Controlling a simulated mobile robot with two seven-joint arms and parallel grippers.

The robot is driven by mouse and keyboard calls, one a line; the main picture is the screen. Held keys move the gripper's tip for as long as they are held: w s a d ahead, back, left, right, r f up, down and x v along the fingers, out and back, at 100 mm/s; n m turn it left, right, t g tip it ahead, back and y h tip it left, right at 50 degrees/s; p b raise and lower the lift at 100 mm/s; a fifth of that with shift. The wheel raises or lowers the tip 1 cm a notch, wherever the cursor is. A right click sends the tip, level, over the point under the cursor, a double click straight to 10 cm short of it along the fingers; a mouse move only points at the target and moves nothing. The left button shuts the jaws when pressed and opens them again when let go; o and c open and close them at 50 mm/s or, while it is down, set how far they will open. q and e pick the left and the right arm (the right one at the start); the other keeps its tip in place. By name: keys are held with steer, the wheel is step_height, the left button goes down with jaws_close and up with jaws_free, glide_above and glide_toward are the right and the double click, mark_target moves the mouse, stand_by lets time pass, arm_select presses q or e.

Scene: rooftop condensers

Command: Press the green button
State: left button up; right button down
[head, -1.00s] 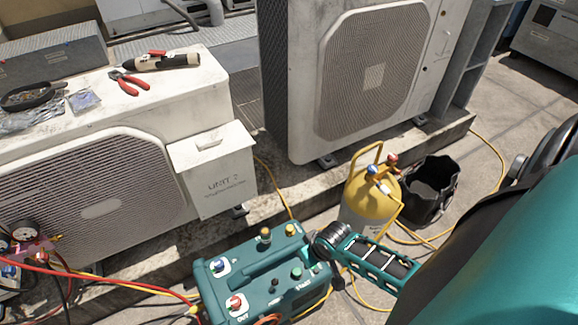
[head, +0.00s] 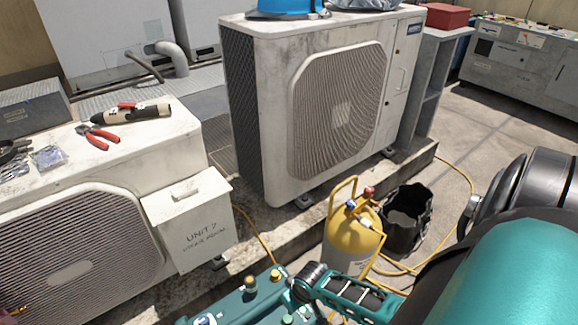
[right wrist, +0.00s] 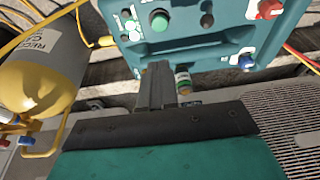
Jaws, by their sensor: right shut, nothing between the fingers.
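The teal recovery machine (head: 232,308) is cut off by the bottom edge of the head view. Its top fills the upper part of the right wrist view (right wrist: 215,40). In the head view my right arm reaches over the machine from the right. My left gripper is not in view.
A yellow gas cylinder (head: 350,240) and a black bucket (head: 406,220) stand right of the machine. A small sight glass (right wrist: 183,82) stands close to my right fingers. Condenser units (head: 325,110) rise behind. Yellow hoses (head: 462,200) run over the floor.

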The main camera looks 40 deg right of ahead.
steer(key=b, duration=0.7)
glide_toward(287, 317)
steer(key=x, duration=0.5)
steer(key=shift+w+f, duration=0.15)
steer(key=shift+w, duration=0.1)
steer(key=shift+f, duration=0.5)
steer(key=shift+f, duration=0.1)
